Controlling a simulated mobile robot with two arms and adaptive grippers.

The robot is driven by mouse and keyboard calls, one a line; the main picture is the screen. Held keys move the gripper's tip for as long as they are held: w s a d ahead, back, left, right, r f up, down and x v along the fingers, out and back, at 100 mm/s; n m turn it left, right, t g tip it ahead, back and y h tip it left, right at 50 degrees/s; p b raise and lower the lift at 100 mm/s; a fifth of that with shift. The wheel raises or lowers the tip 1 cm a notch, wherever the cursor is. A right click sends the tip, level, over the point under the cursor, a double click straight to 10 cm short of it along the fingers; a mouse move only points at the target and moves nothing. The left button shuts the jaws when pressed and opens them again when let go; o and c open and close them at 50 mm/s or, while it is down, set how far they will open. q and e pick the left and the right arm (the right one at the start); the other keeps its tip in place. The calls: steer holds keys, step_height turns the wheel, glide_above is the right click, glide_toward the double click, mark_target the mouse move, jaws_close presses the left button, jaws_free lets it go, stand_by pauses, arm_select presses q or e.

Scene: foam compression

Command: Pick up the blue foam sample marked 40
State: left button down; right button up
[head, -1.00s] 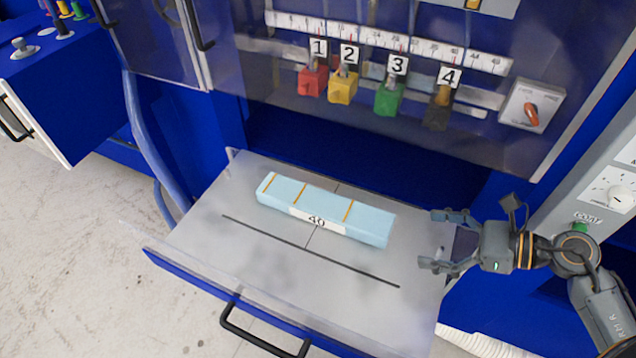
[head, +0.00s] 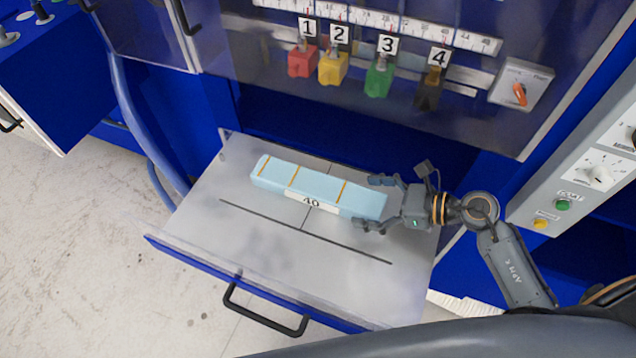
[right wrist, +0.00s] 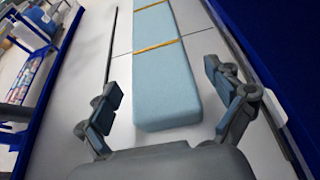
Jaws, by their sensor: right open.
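The blue foam sample marked 40 (head: 318,186) is a long light-blue block with thin orange bands and a white label. It lies flat on the grey drawer tray (head: 215,205). My right gripper (head: 372,203) is open at the block's right end, with one finger on the far side and one on the near side. In the right wrist view the foam's end (right wrist: 168,100) shows between the spread fingers of the gripper (right wrist: 165,100), with gaps on both sides. Whether a finger touches it I cannot tell. My left gripper is not in view.
The tray belongs to a pulled-out blue drawer with a black handle (head: 265,315) in front. Above it is a clear panel with numbered red, yellow (head: 333,68), green and black blocks. A control panel (head: 595,175) stands at right. The tray's near part is clear.

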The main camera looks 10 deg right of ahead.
mark_target(344, 198)
steer(key=x, duration=0.2)
steer(key=shift+w+a+r+p, duration=0.1)
steer(key=shift+w+a+p, duration=0.15)
steer(key=shift+p, duration=0.1)
steer(key=shift+w+a+f, duration=0.15)
steer(key=shift+a+f, duration=0.1)
steer(key=shift+d, duration=0.1)
steer(key=shift+c, duration=0.7)
steer(key=c, duration=0.9)
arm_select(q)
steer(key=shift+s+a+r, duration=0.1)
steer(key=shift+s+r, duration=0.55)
